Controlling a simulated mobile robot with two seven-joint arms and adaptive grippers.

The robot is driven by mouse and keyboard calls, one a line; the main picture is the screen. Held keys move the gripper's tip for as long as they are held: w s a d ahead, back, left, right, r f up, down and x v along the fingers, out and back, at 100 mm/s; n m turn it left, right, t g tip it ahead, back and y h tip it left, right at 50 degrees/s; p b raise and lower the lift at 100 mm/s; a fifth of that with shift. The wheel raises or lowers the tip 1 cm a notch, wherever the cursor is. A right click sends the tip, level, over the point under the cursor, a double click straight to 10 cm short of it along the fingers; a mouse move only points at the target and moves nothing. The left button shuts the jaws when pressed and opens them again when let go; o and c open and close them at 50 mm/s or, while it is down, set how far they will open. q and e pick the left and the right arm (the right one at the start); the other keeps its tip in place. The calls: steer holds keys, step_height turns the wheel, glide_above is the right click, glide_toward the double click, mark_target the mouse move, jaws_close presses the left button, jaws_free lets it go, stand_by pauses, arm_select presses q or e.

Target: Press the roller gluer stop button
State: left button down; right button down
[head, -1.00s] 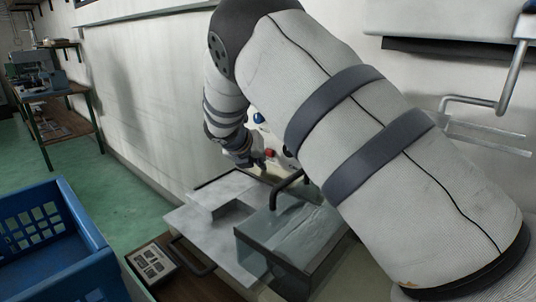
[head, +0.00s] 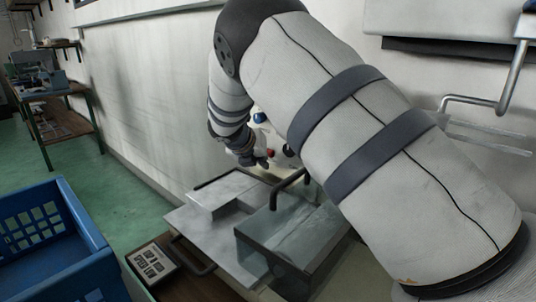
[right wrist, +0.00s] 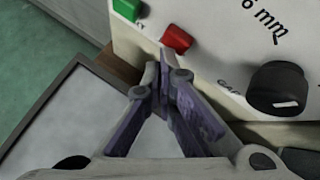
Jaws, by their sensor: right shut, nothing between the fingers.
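The red button (right wrist: 176,40) sits on the cream machine panel (right wrist: 215,62); its small red spot also shows in the head view (head: 270,153). A green button (right wrist: 127,8) is to its left, and a black knob (right wrist: 279,88) marked GAP is to its right. My right gripper (right wrist: 165,62) is shut and empty, its fingertips just below the red button in the wrist view. In the head view my right gripper (head: 262,163) is at the panel, close beside the red spot. I cannot tell whether it touches the button. My left gripper is not in view.
A grey metal tray (head: 190,222) and a clear-sided box (head: 290,235) with a dark handle lie below the panel. A small label plate (head: 151,264) is at the front. A blue crate (head: 50,235) stands at the left. The wall is close behind my arm.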

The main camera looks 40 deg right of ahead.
steer(key=shift+d, duration=0.5)
stand_by(0.5)
steer(key=shift+s+a, duration=0.1)
steer(key=shift+a, duration=0.8)
steer(key=shift+s+a, duration=0.2)
steer(key=shift+a, duration=2.3)
